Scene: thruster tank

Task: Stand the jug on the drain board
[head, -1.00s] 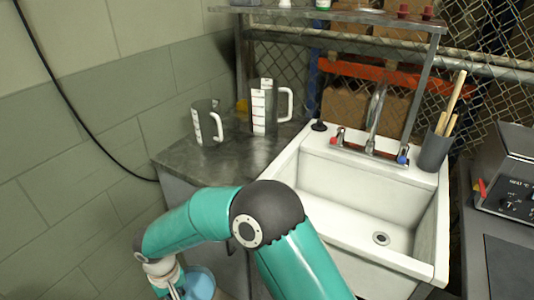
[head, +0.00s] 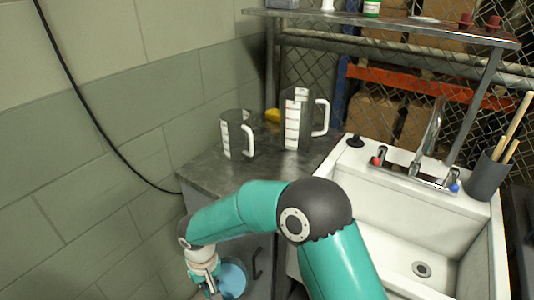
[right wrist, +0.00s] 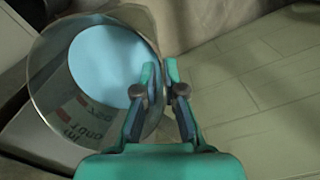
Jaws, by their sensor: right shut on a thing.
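The jug (head: 234,280) is low in the head view, beside the counter front and below its top, with pale blue inside. In the right wrist view the jug (right wrist: 45,75) is clear-walled with red marks, its mouth facing the camera. My right gripper (head: 213,292) is shut on it; in the wrist view its fingers (right wrist: 160,70) meet at the jug's right side. Whether they grip handle or wall is unclear. The grey metal surface (head: 215,178) left of the sink appears to be the drain board. My left gripper is not in view.
Two clear measuring jugs, a smaller one (head: 237,135) and a taller one (head: 297,120), stand at the back of the grey surface. Its front part is clear. The white sink (head: 390,225) with taps adjoins on the right. A tiled wall (head: 110,180) borders the left.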

